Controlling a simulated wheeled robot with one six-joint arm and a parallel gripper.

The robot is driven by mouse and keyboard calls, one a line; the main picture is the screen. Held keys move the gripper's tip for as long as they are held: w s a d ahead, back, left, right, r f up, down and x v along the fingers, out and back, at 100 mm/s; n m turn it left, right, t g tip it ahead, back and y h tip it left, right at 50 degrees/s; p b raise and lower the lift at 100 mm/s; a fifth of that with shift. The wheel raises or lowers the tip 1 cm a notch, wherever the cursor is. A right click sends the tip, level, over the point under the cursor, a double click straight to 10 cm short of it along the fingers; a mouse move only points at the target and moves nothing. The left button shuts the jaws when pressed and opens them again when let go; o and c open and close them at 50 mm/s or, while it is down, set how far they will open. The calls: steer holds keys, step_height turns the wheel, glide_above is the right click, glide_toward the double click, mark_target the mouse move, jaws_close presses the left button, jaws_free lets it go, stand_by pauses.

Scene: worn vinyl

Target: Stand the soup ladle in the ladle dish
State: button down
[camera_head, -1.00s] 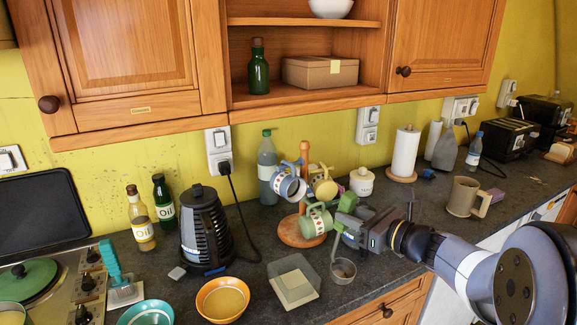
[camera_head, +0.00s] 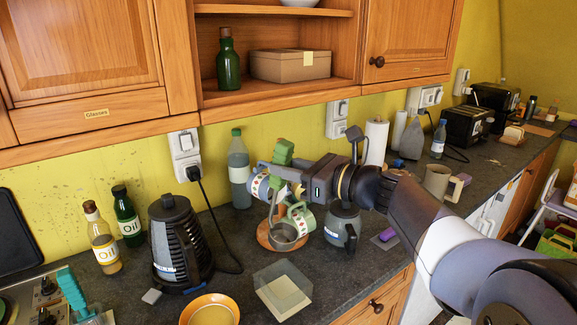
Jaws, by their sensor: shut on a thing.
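The ladle hangs roughly upright, bowl down, and appears in front of the wooden mug stand. No clearly marked ladle dish shows. A square, see-through dish with a cream bottom (camera_head: 283,290) stands on the counter below the ladle, nearer the front edge. I cannot tell whether it is the ladle dish. The ladle bowl is apart from it in the picture.
The mug stand (camera_head: 268,240) with a green-patterned mug (camera_head: 302,216) is partly hidden by my gripper. A black kettle (camera_head: 178,242) stands left, an orange bowl (camera_head: 210,310) front left. A grey lidded pot (camera_head: 343,228) is under my arm. Bottles and a cabinet (camera_head: 300,115) stand behind.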

mark_target(290, 236)
steer(key=shift+f+b, duration=6.1)
steer(key=shift+f, duration=2.4)
steer(key=shift+f+b, duration=0.3)
steer(key=shift+b, duration=0.05)
steer(key=c, duration=1.1)
jaws_free()
steer(key=shift+o, duration=0.2)
steer(key=v, duration=1.1)
steer(key=shift+w+a, duration=0.1)
steer(key=shift+a, duration=0.1)
